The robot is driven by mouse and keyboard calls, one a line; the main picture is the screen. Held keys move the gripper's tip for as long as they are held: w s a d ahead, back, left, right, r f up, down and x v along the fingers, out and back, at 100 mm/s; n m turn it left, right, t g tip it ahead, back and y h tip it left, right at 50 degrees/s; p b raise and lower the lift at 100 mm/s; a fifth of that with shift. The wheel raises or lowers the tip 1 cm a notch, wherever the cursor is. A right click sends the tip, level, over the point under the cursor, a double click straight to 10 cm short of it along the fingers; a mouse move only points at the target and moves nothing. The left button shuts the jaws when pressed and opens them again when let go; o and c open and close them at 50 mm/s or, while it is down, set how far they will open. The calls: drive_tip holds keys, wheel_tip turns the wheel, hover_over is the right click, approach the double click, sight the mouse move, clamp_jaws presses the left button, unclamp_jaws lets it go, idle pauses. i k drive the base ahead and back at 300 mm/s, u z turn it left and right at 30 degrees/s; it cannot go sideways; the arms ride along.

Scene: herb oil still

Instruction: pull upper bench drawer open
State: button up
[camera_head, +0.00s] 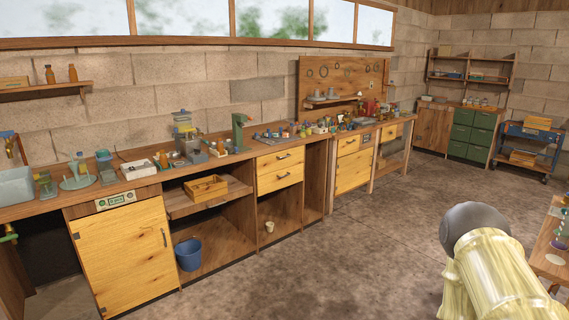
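A long wooden bench (225,160) runs along the left wall. In its middle is a stack of two light-wood drawers with dark handles. The upper drawer (268,162) looks shut, its front flush under the bench top. The lower drawer (268,184) also looks shut. The frame does not tell which upper drawer is meant. A part of my arm shows at the bottom right, well away from the drawers across open floor. My gripper is not in view.
An open shelf with a wooden tray (206,188) and a blue bucket (189,254) lies left of the drawers. A small cup (269,227) stands below them. The floor (330,255) before the bench is clear. A table edge (552,262) stands at the right.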

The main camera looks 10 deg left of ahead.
sight(265, 165)
drive_tip(key=u, duration=0.05)
drive_tip(key=i, duration=1.05)
drive_tip(key=u, duration=0.25)
drive_tip(key=i, duration=3.15)
drive_tip(key=u, duration=0.15)
